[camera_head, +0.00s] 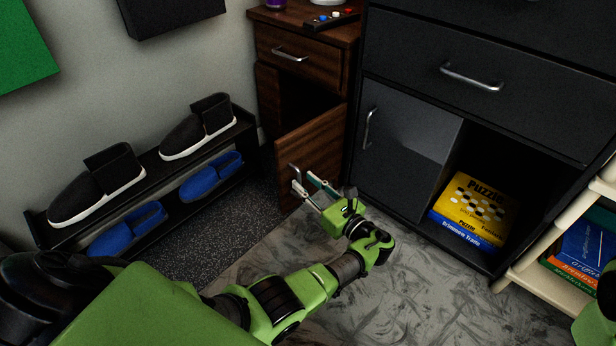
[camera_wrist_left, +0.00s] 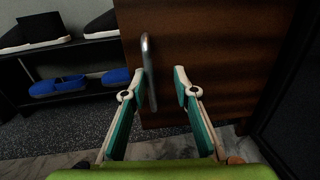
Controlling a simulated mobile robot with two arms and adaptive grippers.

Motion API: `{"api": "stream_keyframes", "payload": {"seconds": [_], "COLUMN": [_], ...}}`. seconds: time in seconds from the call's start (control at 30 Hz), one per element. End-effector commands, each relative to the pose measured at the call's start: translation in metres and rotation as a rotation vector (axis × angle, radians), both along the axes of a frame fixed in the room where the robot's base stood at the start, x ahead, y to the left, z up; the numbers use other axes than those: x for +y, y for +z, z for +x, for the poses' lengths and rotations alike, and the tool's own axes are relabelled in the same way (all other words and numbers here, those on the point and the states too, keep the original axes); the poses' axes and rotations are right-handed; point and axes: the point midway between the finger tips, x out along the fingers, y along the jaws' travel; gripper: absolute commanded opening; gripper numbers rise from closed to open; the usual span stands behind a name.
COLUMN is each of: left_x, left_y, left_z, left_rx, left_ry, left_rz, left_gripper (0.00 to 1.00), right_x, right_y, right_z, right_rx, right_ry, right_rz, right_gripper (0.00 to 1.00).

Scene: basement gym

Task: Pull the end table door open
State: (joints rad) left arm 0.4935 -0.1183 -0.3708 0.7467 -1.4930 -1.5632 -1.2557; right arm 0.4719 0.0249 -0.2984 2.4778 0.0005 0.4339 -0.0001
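The end table (camera_head: 262,50) is dark brown wood and stands against the wall at the top middle of the head view. Its lower door (camera_head: 318,142) is partly open, swung out, with a dark interior showing above it. A silver door handle (camera_head: 295,174) is on the door's left side. My left gripper (camera_head: 304,183) is at the handle. In the left wrist view the handle (camera_wrist_left: 149,72) stands upright between my open fingers (camera_wrist_left: 157,82), closer to the left fingertip, with a gap to the right one. My right gripper is out of view.
A black cabinet (camera_head: 520,116) with a grey door stands close to the right of the end table. A shoe rack (camera_head: 45,224) lines the wall at left. A cream shelf (camera_head: 545,262) is at right. The floor in front of the end table is clear.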

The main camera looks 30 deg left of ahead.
Motion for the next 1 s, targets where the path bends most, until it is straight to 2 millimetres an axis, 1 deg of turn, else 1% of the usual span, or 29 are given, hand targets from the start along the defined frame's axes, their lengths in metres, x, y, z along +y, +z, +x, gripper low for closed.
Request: {"api": "stream_keyframes", "payload": {"seconds": [0.23,0.5,0.6,0.8,1.0], "left_x": [0.000,0.000,-0.001,-0.001,-0.001], "left_y": [0.028,0.079,0.092,0.101,0.100], "left_z": [0.001,0.003,0.003,0.002,0.001], "left_rx": [-0.009,-0.015,-0.014,-0.006,-0.004], "left_ry": [-0.003,-0.002,-0.003,-0.002,-0.001], "left_rz": [0.002,0.008,0.008,0.005,0.004], "left_gripper": [0.24,0.24,0.24,0.24,0.24], "right_x": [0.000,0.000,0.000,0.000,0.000], "right_y": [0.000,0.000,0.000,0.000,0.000], "right_z": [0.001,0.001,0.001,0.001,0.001], "right_rx": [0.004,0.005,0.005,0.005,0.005], "right_ry": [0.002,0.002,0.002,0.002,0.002], "right_rz": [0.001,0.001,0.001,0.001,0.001], "right_gripper": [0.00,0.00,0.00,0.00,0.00]}}
